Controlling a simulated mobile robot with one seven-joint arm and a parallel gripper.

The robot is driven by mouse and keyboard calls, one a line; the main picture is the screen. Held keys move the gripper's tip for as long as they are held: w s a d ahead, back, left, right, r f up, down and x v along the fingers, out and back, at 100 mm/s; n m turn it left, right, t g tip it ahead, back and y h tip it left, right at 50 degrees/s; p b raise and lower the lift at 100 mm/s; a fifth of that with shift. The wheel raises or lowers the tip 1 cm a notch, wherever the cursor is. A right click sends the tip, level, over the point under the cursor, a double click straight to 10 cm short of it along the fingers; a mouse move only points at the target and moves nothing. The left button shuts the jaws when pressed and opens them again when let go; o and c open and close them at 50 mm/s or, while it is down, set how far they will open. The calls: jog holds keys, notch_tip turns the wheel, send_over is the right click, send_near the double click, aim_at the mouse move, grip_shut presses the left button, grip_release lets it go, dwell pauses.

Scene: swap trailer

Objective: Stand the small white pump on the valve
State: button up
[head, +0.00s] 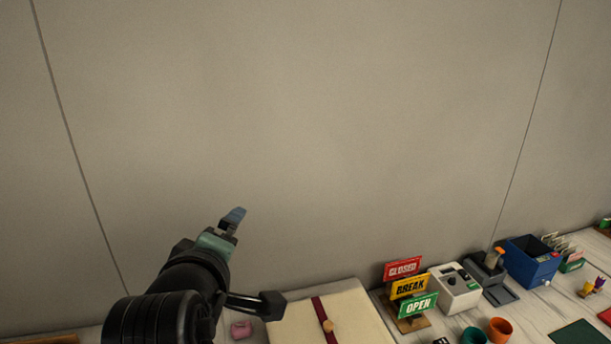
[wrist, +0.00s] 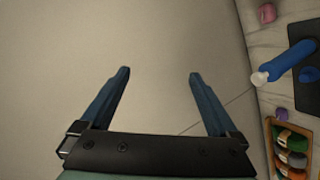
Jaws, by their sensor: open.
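My gripper (head: 232,222) is raised in front of the bare wall in the head view. In the wrist view its two blue fingers are apart with nothing between them (wrist: 159,75). I cannot make out a small white pump or a valve for certain in either view. A blue cylinder with a white end (wrist: 285,62) lies across the picture at the right of the wrist view, by a dark plate (wrist: 308,87). I cannot tell whether it is part of the task.
A cream panel with a red band (head: 350,316) lies below my gripper. CLOSED, BREAK and OPEN signs (head: 411,287), a white box (head: 455,290) and a blue bin (head: 530,262) stand to the right. The air before the wall is clear.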

jog(key=s+d+r+m+t, duration=0.2)
jog(key=d+r+m+t, duration=0.1)
jog(key=r, duration=0.5)
jog(key=s+d+r+m+t, duration=0.1)
jog(key=d+r+m+t, duration=0.25)
jog(key=r, duration=0.55)
jog(key=s+d+r+m+t, duration=0.2)
jog(key=s+r+m+t, duration=0.1)
jog(key=s+r, duration=0.3)
jog(key=s+d+r+m+t, duration=0.3)
jog(key=s+r+m+t, duration=0.1)
jog(key=s+r, duration=0.3)
jog(key=shift+s+d+r+h, duration=0.15)
jog(key=shift+s+r+h, duration=0.2)
jog(key=shift+r, duration=0.5)
jog(key=shift+w+f, duration=0.1)
